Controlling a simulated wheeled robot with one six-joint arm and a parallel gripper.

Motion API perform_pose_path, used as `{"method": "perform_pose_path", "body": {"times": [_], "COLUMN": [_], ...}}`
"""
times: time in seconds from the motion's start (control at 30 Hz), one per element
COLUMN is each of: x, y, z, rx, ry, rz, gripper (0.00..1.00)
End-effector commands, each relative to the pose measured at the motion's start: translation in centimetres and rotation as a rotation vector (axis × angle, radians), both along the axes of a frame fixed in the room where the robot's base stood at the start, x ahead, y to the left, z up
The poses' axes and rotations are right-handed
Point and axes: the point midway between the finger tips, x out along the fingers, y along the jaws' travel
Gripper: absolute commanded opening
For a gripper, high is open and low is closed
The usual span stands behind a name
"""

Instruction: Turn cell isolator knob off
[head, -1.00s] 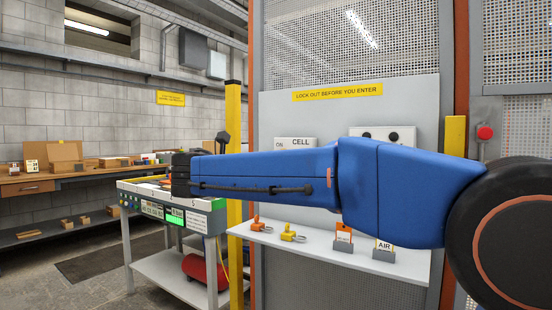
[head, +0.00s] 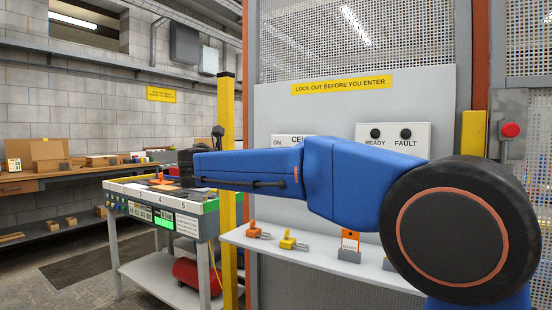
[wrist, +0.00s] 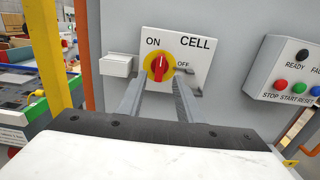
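The cell isolator knob (wrist: 160,68) shows in the wrist view as a red handle on a yellow disc. It sits on a white plate (wrist: 200,45) marked CELL, with ON above and OFF to the right. The handle stands about upright, pointing toward ON. My gripper (wrist: 162,82) is open, its two grey fingers apart on either side of the knob's lower part in the picture. I cannot tell whether they touch it.
A box (wrist: 290,70) with READY and FAULT lamps and buttons is right of the knob. A small white block (wrist: 117,65) is at its left. A yellow post (head: 227,180) and a shelf (head: 300,255) with padlocks and tags stand near. A bench (head: 150,192) is at left.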

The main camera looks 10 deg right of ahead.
Motion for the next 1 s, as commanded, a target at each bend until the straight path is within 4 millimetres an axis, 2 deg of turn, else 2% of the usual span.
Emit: {"method": "perform_pose_path", "body": {"times": [0.1, 0.4, 0.6, 0.93, 0.97, 1.0], "x": [1.6, 4.9, 6.0, 6.1, 6.1, 6.1], "y": [-1.6, -4.9, -5.9, -6.1, -6.1, -6.1], "z": [-0.1, 0.0, -0.1, 0.0, 0.0, 0.0], "rx": [-0.001, 0.000, -0.001, 0.000, 0.000, 0.000], "ry": [0.001, 0.000, 0.001, 0.000, 0.000, 0.000], "rz": [-0.003, -0.002, 0.000, 0.001, 0.001, 0.001], "gripper": [0.33, 0.33, 0.33, 0.33, 0.28, 0.18]}}
